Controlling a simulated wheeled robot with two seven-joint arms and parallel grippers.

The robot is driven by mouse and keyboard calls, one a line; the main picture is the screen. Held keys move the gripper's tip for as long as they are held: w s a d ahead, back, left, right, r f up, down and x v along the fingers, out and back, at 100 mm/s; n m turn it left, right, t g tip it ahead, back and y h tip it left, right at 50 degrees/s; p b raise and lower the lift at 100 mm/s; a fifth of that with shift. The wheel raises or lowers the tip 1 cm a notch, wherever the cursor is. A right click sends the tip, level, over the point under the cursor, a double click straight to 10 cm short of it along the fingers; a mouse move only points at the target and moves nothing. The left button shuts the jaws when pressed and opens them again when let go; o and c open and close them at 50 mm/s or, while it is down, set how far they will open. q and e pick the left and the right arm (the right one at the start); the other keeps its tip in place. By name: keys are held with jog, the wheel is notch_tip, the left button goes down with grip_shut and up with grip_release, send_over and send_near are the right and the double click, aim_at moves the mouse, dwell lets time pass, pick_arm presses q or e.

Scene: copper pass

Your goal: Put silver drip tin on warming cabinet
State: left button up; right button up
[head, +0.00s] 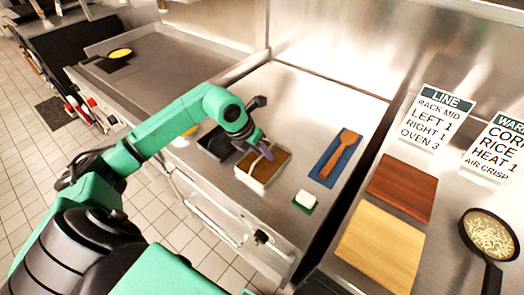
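A silver rectangular tin (250,181) with brown contents stands on a steel worktop in the head view. It looks like the silver drip tin. My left gripper (264,152) is over its back part, pointing down, and partly hides it. The fingers are close to the tin's middle, but contact and finger gap are too small to tell. The steel unit under the tin has a front door with a long handle (212,222). I cannot tell for certain whether this unit is the warming cabinet (285,115). My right gripper is out of view.
A dark tray (215,143) stands left of the tin. A wooden spatula (340,152) on a blue mat and a white block (307,198) on a green mat lie to the right. Further right are two boards (400,187), two signs (437,118) and a pan (490,236). A griddle (170,80) is at left.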

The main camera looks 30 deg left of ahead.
pick_arm(q)
jog(key=shift+s+r, duration=0.1)
jog(key=shift+r, duration=0.15)
jog(key=shift+a+r, duration=0.1)
jog(key=shift+r, duration=0.05)
jog(key=b+v, duration=0.2)
jog(key=v, duration=0.9)
jog(key=shift+r+b, duration=0.3)
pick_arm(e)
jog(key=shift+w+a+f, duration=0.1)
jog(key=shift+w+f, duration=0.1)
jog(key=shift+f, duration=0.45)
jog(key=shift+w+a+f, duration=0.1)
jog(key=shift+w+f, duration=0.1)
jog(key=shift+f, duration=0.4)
pick_arm(q)
jog(key=shift+s, duration=0.15)
